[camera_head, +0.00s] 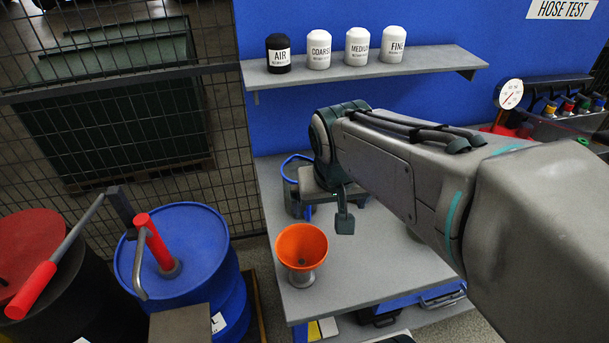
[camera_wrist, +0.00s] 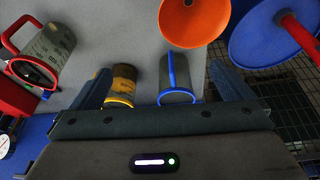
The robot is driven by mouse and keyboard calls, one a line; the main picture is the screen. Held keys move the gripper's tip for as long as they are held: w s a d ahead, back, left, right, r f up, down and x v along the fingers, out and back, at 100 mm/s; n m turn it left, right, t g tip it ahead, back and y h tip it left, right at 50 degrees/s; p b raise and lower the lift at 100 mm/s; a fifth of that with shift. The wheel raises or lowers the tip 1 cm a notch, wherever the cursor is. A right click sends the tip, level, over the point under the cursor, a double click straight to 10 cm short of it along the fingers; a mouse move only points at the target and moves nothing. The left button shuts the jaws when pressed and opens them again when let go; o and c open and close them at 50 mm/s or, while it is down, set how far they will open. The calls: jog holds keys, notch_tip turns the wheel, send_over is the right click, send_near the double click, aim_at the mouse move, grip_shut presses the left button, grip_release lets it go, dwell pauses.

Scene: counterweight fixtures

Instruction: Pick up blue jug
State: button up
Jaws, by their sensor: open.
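The blue jug (camera_wrist: 177,78) is a grey jug with a blue rim and handle. In the wrist view it lies between my gripper's (camera_wrist: 163,68) two spread fingers, nearer the right one. My gripper is open, and I see no contact with the jug. In the head view the blue jug (camera_head: 292,204) stands at the back left of the grey bench, partly hidden by my gripper (camera_head: 328,210). A yellow-trimmed jug (camera_wrist: 124,80) is beside it in the wrist view, near the left finger. A red-handled jug (camera_wrist: 52,50) is farther left.
An orange funnel (camera_head: 301,246) stands on the bench (camera_head: 370,285), in front of the blue jug. A blue drum (camera_head: 200,245) with a red-handled pump is left of the bench. A shelf (camera_head: 350,75) with several labelled capped items hangs above.

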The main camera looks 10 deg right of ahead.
jog(key=w+a+f+m, duration=0.1)
jog(key=w+a+m, duration=0.15)
jog(key=w, duration=1.55)
jog(key=w+d+f+p, duration=0.1)
jog(key=w+f, duration=0.1)
jog(key=f, duration=0.4)
jog(key=w+d+f+h+p, duration=0.1)
jog(key=w+f+p, duration=0.1)
jog(key=f, duration=0.5)
jog(key=shift+w+m+t, duration=0.3)
jog(key=shift+w+m, duration=0.15)
jog(key=shift+d, duration=0.1)
jog(key=c, duration=1.2)
